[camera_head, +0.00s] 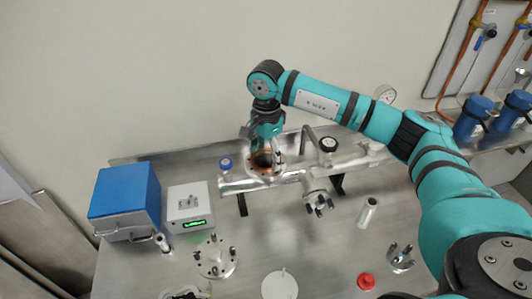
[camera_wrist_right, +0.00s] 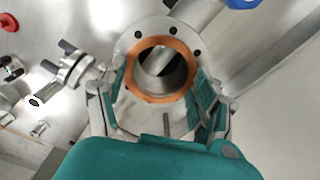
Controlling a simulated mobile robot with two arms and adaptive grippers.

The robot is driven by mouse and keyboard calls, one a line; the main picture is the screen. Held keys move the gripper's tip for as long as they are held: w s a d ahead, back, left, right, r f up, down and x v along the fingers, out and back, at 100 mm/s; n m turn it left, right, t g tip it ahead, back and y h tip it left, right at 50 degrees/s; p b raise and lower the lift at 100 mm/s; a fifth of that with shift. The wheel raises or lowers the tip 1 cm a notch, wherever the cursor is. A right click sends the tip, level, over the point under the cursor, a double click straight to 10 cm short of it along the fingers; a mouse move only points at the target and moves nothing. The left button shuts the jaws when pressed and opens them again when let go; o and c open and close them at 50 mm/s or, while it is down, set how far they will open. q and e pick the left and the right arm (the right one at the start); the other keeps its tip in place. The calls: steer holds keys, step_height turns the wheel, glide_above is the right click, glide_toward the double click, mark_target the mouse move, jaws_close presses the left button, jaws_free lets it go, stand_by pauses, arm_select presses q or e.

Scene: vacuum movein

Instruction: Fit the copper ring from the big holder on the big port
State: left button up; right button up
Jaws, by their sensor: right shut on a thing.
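The copper ring (camera_wrist_right: 133,72) is in my right gripper (camera_wrist_right: 160,78), between its two teal fingers. In the wrist view the ring lies over the big port's round bolt-holed flange (camera_wrist_right: 126,42), and the bore shows through it, nearly centred. I cannot tell whether the ring touches the flange face. In the head view my right gripper (camera_head: 264,150) reaches down from above to the port flange (camera_head: 280,171) on the metal pipe, with copper (camera_head: 253,161) showing at the flange. A round steel holder with upright posts (camera_head: 215,259) stands on the bench, bare of copper. My left gripper is out of view.
A blue box (camera_head: 125,201) and a white box with a green display (camera_head: 189,208) stand at left. A smaller side port (camera_head: 318,203) hangs off the pipe. A steel cylinder (camera_head: 367,212), a red cap (camera_head: 366,281) and a white disc (camera_head: 280,286) lie in front.

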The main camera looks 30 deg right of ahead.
steer(key=shift+f, duration=0.4)
stand_by(0.4)
steer(key=o, duration=1)
steer(key=shift+o, duration=0.2)
steer(key=shift+r, duration=0.1)
step_height(320, 180, up, 12)
steer(key=shift+s+f, duration=0.1)
steer(key=shift+f, duration=0.1)
